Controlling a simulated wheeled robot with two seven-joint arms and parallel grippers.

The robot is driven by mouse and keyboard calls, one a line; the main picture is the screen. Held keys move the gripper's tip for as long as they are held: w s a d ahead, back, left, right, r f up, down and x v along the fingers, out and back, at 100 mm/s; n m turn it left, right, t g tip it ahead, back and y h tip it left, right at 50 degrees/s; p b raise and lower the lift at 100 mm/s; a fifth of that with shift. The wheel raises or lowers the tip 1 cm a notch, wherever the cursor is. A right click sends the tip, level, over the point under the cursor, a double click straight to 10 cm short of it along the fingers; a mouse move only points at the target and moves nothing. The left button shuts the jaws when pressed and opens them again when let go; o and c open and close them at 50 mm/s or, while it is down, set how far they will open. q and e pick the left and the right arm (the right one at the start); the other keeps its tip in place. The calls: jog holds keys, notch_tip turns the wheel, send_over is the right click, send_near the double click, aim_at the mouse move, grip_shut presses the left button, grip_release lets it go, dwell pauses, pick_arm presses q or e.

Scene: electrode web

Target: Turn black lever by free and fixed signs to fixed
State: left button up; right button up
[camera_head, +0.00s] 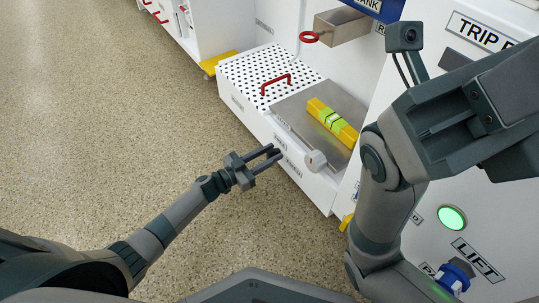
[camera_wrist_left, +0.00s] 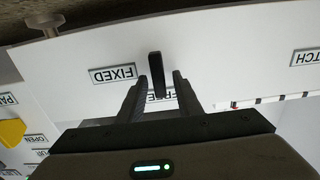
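The black lever (camera_wrist_left: 156,76) shows in the left wrist view as a short dark bar standing upright in the picture, on a white panel. The FIXED sign (camera_wrist_left: 114,74) is left of it, upside down in that view. The FREE sign (camera_wrist_left: 168,97) is below it, partly hidden by the lever and a finger. My left gripper (camera_wrist_left: 160,77) is open, one finger on each side of the lever, with gaps visible. In the head view my left gripper (camera_head: 276,152) is at the white cabinet's front, where the lever cannot be made out. My right gripper's fingers are not in view.
Above the panel, a grey plate (camera_head: 291,107) holds a yellow-green block (camera_head: 332,122). A round pale knob (camera_head: 315,160) sticks out just right of my left gripper. A red handle (camera_head: 276,84) stands on the perforated top. The floor (camera_head: 120,120) at left is clear.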

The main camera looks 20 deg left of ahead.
pick_arm(q)
grip_shut()
